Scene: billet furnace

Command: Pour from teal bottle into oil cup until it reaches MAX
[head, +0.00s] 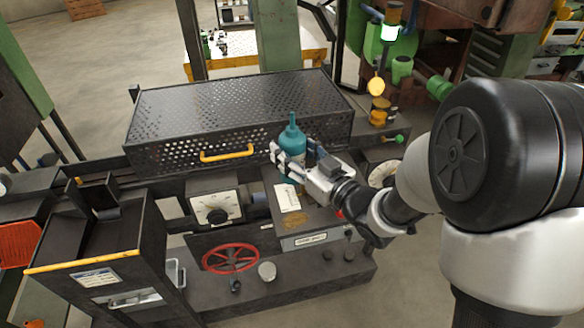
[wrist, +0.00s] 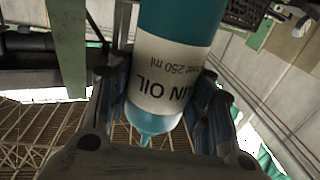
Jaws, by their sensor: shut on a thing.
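The teal bottle (head: 292,143) is upright in the head view, its narrow spout pointing up. It stands out in front of the perforated guard's right part. My gripper (head: 290,161) is shut around the bottle's body from the right. In the wrist view the bottle (wrist: 180,22) lies between both fingers of my gripper (wrist: 165,95), with a white label reading "OIL" and "250 ml" and the spout toward the picture's bottom. An amber cup-like part (head: 380,107) sits right of the guard; I cannot tell if it is the oil cup. No MAX mark is readable.
The black perforated guard (head: 240,105) with a yellow handle (head: 227,153) fills the machine's back. A green-knobbed lever (head: 399,139) sticks out at right. A dial box (head: 214,207) and red handwheel (head: 231,258) are at the front. A green machine (head: 375,45) stands behind.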

